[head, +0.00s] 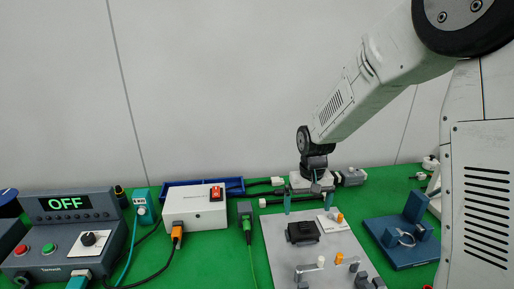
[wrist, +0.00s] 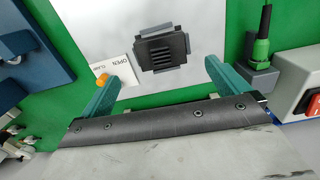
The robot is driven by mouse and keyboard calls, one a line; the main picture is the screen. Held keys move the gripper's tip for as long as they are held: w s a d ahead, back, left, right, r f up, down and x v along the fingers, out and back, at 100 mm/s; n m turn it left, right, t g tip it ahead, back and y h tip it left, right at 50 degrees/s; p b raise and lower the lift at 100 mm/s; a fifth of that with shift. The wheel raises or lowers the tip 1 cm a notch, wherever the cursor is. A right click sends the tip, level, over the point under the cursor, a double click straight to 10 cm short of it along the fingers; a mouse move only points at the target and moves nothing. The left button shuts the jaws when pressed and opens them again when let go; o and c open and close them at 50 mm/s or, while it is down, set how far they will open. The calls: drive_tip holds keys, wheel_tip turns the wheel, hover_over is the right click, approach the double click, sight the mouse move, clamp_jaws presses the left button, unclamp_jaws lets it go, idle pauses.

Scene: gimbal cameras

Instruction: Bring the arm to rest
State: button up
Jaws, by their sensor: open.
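My arm reaches in from the upper right of the head view. My gripper (head: 308,202) points down over the far edge of the grey plate (head: 274,240), its two teal fingers wide apart. The wrist view shows my gripper (wrist: 158,84) open, with nothing between the fingers. A black ribbed block (head: 303,232) sits on the plate just in front of the fingers; it also shows in the wrist view (wrist: 163,48). A small label reading OPEN and CLAMP (wrist: 122,70) lies beside it, near an orange knob (wrist: 102,80). Contact between fingers and plate cannot be judged.
A control box reading OFF (head: 68,233) stands at left. A white box with a red switch (head: 196,208) and a green-plugged connector (head: 246,220) are left of the plate. A blue fixture (head: 403,250) stands at right. Cables cross the green bench. Space above it at left is clear.

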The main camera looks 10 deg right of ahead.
drive_tip(key=s+d+r, duration=0.1)
drive_tip(key=s+r, duration=0.5)
drive_tip(key=s, duration=0.3)
drive_tip(key=s+d+r+t, duration=0.1)
drive_tip(key=s+r, duration=0.5)
drive_tip(key=s, duration=0.4)
drive_tip(key=s+d+r, duration=0.1)
drive_tip(key=s+r, duration=0.5)
drive_tip(key=s, duration=0.4)
drive_tip(key=shift+s+t, duration=0.25)
drive_tip(key=shift+t, duration=0.05)
